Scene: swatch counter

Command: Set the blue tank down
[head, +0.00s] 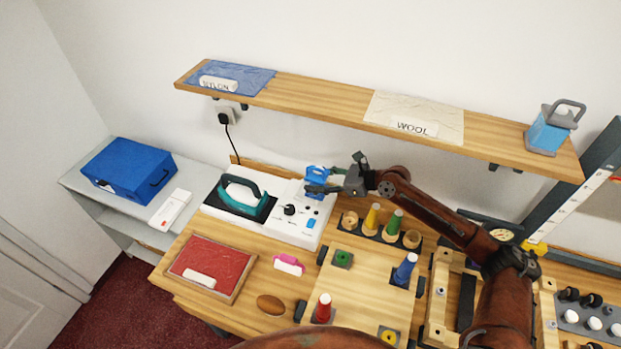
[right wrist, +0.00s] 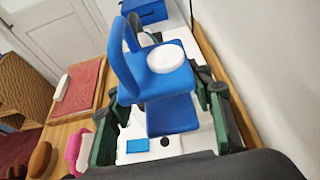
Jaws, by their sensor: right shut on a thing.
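My right gripper (head: 338,185) is shut on the blue tank (head: 317,174), its fingers on either side of it. In the right wrist view the tank (right wrist: 160,75) shows a loop handle and a round white cap, between the fingers of the gripper (right wrist: 160,115). The tank is over the back right part of the white ironing station (head: 270,228). I cannot tell whether its underside touches the station. A teal and dark iron (head: 240,198) rests on the station's left part. My left gripper is not in view.
The shelf (head: 330,108) runs above and behind the station. A light-blue jug with a grey handle (head: 550,130) stands on its right end. Thread cones in a rack (head: 385,232) stand right of the station. A red pad (head: 210,268) lies in front, left.

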